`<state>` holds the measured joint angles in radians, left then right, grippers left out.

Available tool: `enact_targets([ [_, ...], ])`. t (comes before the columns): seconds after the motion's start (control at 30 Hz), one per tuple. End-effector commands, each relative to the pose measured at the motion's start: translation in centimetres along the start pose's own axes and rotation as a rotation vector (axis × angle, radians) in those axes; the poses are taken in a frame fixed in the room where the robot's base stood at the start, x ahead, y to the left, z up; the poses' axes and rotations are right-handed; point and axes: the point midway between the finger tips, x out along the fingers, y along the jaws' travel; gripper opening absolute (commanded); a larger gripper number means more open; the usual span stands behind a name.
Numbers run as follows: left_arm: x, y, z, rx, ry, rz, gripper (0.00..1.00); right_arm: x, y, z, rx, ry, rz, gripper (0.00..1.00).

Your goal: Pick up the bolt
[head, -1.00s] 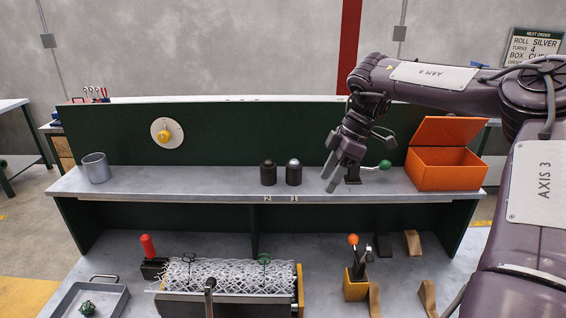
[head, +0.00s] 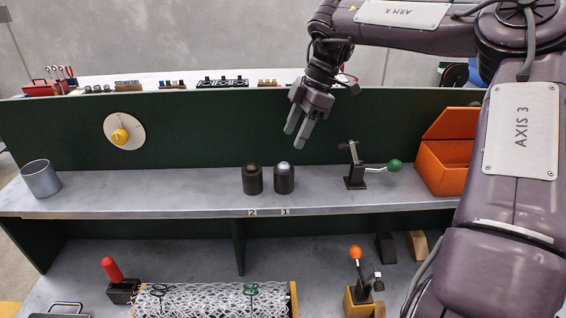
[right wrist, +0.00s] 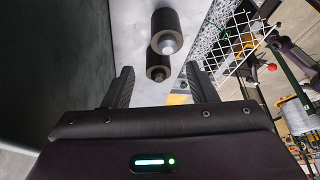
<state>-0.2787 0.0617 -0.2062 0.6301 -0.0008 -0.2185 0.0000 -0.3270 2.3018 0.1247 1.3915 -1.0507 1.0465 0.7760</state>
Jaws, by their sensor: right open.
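No part is clearly recognisable as a bolt. Two short dark cylinders stand upright on the grey shelf (head: 130,192). The one over label 1 (head: 284,182) has a silver rounded top, and the one over label 2 (head: 252,181) has a dark top. My right gripper (head: 297,136) is open and empty, above and slightly right of them. In the right wrist view its fingers (right wrist: 160,88) are apart. The silver-topped cylinder (right wrist: 168,32) and the dark-topped one (right wrist: 158,68) show beyond them. My left gripper is not in view.
A green-knobbed lever clamp (head: 356,178) and an open orange box (head: 443,166) stand right of the cylinders. A grey cup (head: 41,180) is at the shelf's left. A green back panel (head: 200,125) rises behind. A wire mesh roll (head: 205,302) lies below.

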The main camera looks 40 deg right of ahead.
Motion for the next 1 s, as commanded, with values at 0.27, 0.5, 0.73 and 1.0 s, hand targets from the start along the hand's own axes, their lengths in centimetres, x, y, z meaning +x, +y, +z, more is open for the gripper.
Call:
enact_targets([
  [0.27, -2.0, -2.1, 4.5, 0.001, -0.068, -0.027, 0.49, 3.2, -0.4, 0.0, 0.002, 0.003, -0.005, 0.52],
  [0.5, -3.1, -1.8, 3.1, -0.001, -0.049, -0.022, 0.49, 6.4, -0.4, 0.2, 0.002, 0.001, -0.002, 0.52],
  [0.73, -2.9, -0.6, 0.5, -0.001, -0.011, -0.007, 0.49, 6.8, -0.4, 0.2, 0.002, 0.000, 0.001, 0.52],
  [1.0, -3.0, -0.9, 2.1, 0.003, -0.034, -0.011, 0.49, 6.8, -0.4, 0.2, 0.002, 0.000, 0.001, 0.22],
])
